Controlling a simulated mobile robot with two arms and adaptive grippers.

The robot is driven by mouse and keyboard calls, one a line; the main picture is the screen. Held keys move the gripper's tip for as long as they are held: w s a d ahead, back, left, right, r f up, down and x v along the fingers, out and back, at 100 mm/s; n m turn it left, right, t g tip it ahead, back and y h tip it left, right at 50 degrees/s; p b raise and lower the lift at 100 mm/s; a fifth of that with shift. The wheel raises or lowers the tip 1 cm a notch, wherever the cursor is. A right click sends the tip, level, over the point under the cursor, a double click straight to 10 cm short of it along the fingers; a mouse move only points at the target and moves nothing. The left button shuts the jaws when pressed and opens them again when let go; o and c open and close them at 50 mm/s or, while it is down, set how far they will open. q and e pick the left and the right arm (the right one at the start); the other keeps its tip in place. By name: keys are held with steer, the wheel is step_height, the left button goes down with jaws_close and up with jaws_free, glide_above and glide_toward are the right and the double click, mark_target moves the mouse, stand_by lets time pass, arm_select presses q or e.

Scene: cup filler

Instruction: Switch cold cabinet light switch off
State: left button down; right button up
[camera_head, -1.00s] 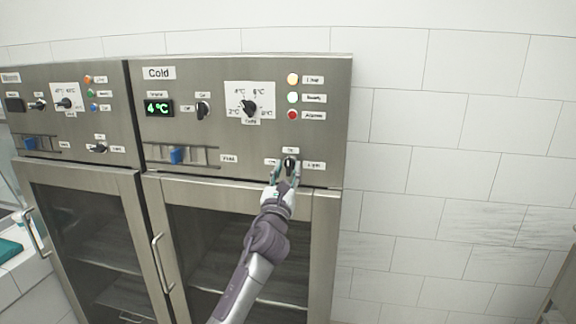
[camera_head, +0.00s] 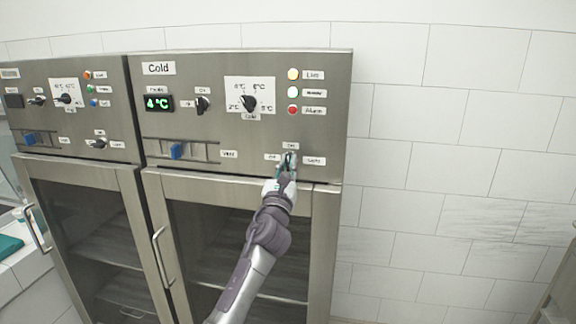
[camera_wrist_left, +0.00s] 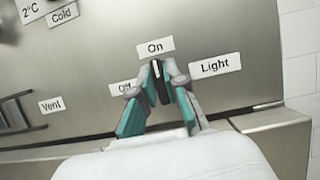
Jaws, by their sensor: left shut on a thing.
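The cold cabinet (camera_head: 243,80) has a steel panel labelled Cold. Its light switch is a small black knob at the panel's lower right, which shows between my fingers in the left wrist view (camera_wrist_left: 157,82). The On label (camera_wrist_left: 155,47) is above it, the partly covered Off label (camera_wrist_left: 124,87) to its left and the Light label (camera_wrist_left: 215,66) to its right. My left gripper (camera_head: 287,163) is shut on the knob, with a fingertip on each side. The knob's marked end points up, near On. My right gripper is in neither view.
The panel also carries a temperature dial (camera_head: 249,103), a power knob (camera_head: 203,104), a blue vent slider (camera_head: 176,151) and several indicator lights. A glass door with a handle (camera_head: 161,260) is below. A second cabinet stands at left; white tiled wall is at right.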

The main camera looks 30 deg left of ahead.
arm_select(q)
steer(key=n+g+y+b, duration=0.1)
steer(key=n+y+b, duration=0.1)
steer(key=n, duration=0.2)
steer(key=shift+f+n, duration=0.15)
steer(key=shift+n, duration=0.15)
steer(key=n+g+y+b, duration=0.1)
steer(key=n, duration=0.1)
steer(key=shift+n+y, duration=0.3)
steer(key=shift+n, duration=0.1)
steer(key=n+g+y, duration=0.1)
steer(key=n, duration=0.2)
steer(key=shift+n, duration=0.3)
steer(key=n+g+y, duration=0.1)
steer(key=n+g, duration=0.1)
steer(key=n, duration=0.3)
steer(key=shift+n, duration=0.3)
steer(key=n+g, duration=0.1)
steer(key=n, duration=0.1)
steer(key=shift+n, duration=0.3)
steer(key=shift+n+g+p, duration=0.7)
steer(key=shift+n, duration=0.7)
steer(key=shift+h, duration=0.3)
steer(key=c, duration=1.2)
jaws_free()
